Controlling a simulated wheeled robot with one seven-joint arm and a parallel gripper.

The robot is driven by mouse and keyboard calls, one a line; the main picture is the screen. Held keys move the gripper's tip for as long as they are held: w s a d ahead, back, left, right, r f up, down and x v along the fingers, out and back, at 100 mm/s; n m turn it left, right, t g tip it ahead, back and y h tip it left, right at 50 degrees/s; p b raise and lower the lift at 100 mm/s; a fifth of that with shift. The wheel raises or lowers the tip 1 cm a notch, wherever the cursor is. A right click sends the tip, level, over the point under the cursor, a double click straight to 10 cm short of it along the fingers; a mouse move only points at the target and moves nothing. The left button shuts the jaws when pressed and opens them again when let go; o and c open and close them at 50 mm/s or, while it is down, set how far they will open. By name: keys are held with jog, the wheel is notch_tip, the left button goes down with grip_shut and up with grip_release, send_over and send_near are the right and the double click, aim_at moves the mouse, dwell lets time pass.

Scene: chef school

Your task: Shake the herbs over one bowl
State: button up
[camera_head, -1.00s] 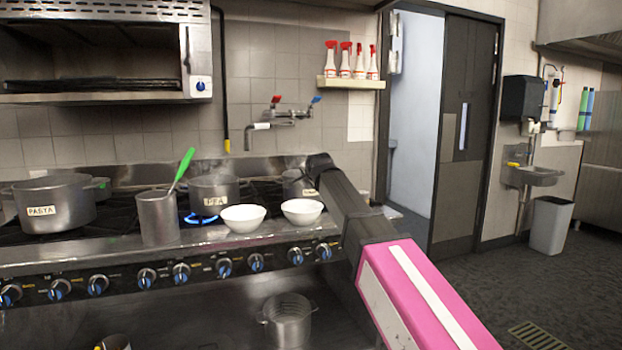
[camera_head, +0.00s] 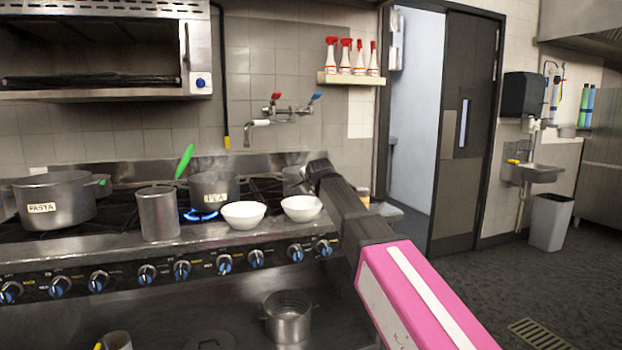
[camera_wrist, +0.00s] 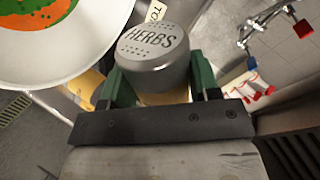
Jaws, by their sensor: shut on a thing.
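The herb shaker (camera_wrist: 154,50) is a grey metal can in the wrist view. Its perforated lid reads HERBS and faces the camera. My gripper (camera_wrist: 160,82) is shut on it, with a green finger on each side. A white bowl (camera_wrist: 55,78) with orange and green contents is at the upper left of the wrist view, cut off by the frame. In the head view two white bowls, a left one (camera_head: 243,216) and a right one (camera_head: 302,209), stand side by side on the stove's front edge.
A PASTA pot (camera_head: 60,195), a metal canister (camera_head: 158,215) near a green-handled utensil (camera_head: 185,161), and another labelled pot (camera_head: 214,185) by a blue flame stand left of the bowls. A wall tap (camera_head: 280,116) is above the stove.

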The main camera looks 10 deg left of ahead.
aim_at(303, 189)
jog(key=shift+r, duration=1.6)
jog(key=shift+w+d+f+m+g+y, duration=0.1)
jog(key=shift+f+m+g+y, duration=0.3)
jog(key=shift+m, duration=0.15)
jog(key=shift+d+f+m+g+y, duration=0.1)
jog(key=shift+f+m+g+y, duration=0.25)
jog(key=shift+m, duration=0.2)
jog(key=f+m+g+y, duration=0.1)
jog(key=m+y, duration=0.1)
jog(key=shift+f+m+g, duration=0.2)
jog(key=shift+m+g, duration=0.15)
jog(key=shift+m, duration=0.05)
jog(key=m+y, duration=0.1)
jog(key=f+m+g+y, duration=0.1)
jog(key=f+m+y, duration=0.1)
jog(key=m, duration=0.1)
jog(key=shift+s+a+y, duration=0.25)
jog(key=shift+a, duration=0.1)
jog(key=shift+s+a+f+m+g+y, duration=0.2)
jog(key=shift+m+g+y, duration=0.2)
jog(key=shift+m+y, duration=0.35)
jog(key=m+y, duration=0.1)
jog(key=s+a+m+y, duration=0.1)
jog(key=m, duration=0.1)
jog(key=a+r+m+y, duration=0.1)
jog(key=m, duration=0.1)
jog(key=shift+s+m, duration=0.15)
jog(key=shift+m, duration=0.1)
